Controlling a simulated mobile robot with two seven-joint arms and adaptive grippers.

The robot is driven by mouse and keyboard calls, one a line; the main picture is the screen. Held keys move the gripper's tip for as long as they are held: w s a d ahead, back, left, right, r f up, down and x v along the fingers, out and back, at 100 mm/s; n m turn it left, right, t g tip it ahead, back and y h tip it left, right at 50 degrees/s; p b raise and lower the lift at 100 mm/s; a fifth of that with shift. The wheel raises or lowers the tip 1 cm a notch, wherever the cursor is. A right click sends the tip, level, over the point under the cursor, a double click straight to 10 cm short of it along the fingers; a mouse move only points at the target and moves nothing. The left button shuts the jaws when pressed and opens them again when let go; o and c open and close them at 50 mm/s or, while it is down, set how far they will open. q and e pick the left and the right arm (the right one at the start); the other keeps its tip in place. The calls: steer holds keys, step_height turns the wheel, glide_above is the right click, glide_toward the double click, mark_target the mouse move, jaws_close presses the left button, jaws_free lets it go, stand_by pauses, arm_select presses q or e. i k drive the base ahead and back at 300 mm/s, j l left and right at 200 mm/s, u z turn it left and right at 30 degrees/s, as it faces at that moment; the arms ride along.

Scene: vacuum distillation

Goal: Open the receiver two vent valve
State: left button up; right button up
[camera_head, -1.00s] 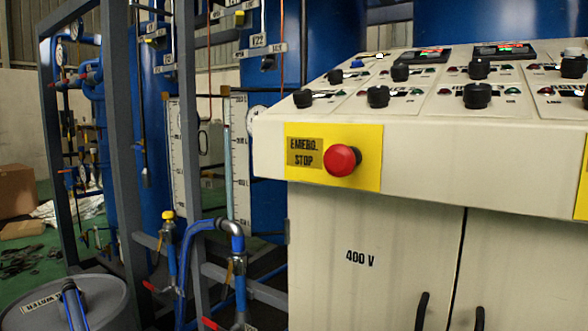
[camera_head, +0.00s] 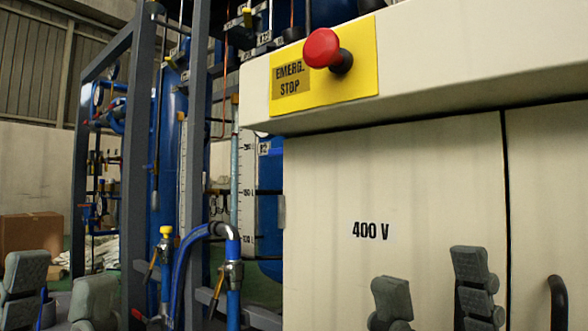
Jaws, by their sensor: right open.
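Blue receiver vessels stand behind the grey frame, one at the left (camera_head: 172,140) and one partly hidden by the cabinet (camera_head: 270,205). Small tagged valves (camera_head: 258,46) show near the top edge, too small to read. A valve with a yellow cap (camera_head: 166,236) and a blue pipe with a metal fitting (camera_head: 233,272) stand low by the frame. I cannot tell which valve is the receiver two vent. My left gripper (camera_head: 57,294) is at the lower left, fingers apart, empty. My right gripper (camera_head: 433,298) is low before the cabinet, fingers apart, empty.
The cream control cabinet (camera_head: 400,180) marked 400 V fills the right side, with a red emergency stop button (camera_head: 322,48) on its overhanging front. Grey uprights (camera_head: 138,150) stand left of it. A cardboard box (camera_head: 30,240) sits on the floor at the far left.

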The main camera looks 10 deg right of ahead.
mark_target(274, 152)
steer(key=i+l, duration=0.1)
steer(key=k+j+z, duration=0.15)
steer(key=j+z, duration=0.15)
steer(key=k+j+z, duration=0.25)
steer(key=j, duration=0.15)
steer(key=k+j+z, duration=0.1)
steer(key=j+z, duration=0.2)
